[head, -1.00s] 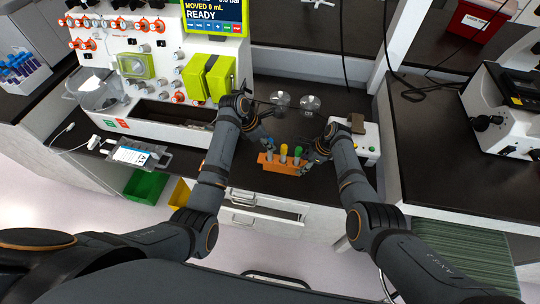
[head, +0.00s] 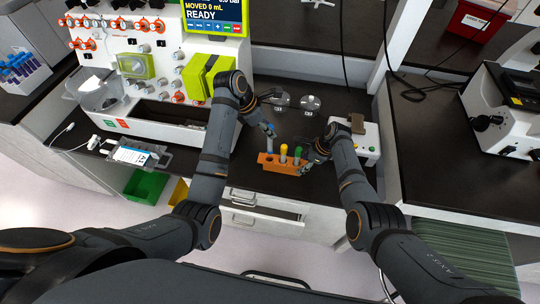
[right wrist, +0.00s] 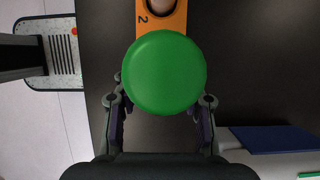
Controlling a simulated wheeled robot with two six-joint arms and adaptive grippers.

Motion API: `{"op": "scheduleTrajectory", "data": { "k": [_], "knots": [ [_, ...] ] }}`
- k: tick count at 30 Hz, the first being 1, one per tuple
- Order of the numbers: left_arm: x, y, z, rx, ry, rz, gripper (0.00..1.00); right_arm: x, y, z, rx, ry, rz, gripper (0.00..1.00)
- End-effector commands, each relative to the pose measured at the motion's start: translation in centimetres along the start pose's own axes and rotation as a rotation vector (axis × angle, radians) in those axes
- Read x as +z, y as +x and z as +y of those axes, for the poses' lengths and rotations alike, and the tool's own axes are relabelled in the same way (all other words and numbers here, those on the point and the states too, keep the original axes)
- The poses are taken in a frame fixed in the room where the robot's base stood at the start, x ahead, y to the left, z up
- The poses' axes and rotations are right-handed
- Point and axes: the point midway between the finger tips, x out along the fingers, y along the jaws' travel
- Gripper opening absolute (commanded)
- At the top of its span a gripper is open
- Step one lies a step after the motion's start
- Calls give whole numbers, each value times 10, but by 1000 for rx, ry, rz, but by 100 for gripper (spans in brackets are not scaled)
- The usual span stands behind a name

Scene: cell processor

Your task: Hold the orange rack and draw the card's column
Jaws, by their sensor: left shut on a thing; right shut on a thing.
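The orange rack (head: 279,166) sits near the front edge of the dark bench. A yellow-capped column (head: 284,152) and a green-capped column (head: 298,155) stand in it. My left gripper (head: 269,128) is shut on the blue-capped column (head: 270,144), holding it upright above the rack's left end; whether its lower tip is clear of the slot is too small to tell. My right gripper (head: 311,160) is shut at the rack's right end. In the right wrist view the green cap (right wrist: 164,73) hides its fingertips; the rack (right wrist: 161,25) shows a "2" beyond. A printed card (head: 131,155) lies at left.
The white cell processor (head: 150,75) with a lime-green pump door stands behind left. A white device (head: 362,140) stands right of my right gripper. Two clear round dishes (head: 310,103) lie behind the rack. Green and yellow bins (head: 141,184) sit below the bench edge.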

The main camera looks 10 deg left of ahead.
Motion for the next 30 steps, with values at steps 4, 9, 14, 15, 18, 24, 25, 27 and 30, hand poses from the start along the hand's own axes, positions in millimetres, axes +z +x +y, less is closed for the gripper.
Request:
{"op": "scheduleTrajectory", "data": {
  "k": [4,9,14,15,18,24,25,27,30],
  "knots": [
    [9,-16,1,3,1,-2,0,0,0,0,0,0,0,0],
    [17,-34,1,2,1,-2,0,0,0,0,0,0,0,0],
    [20,-41,0,0,0,0,0,0,0,0,0,0,0,0],
    [20,-42,0,0,-1,0,0,0,0,0,0,0,0,0],
    [20,-42,0,0,-1,0,0,0,0,0,0,0,0,0],
    [20,-41,0,0,0,0,0,0,0,0,0,0,0,0],
    [20,-41,0,0,0,0,0,0,0,0,0,0,0,0],
    [20,-41,0,0,0,0,0,0,0,0,0,0,0,45],
    [20,-41,0,0,0,0,0,0,0,0,0,0,0,58]
  ]
}}
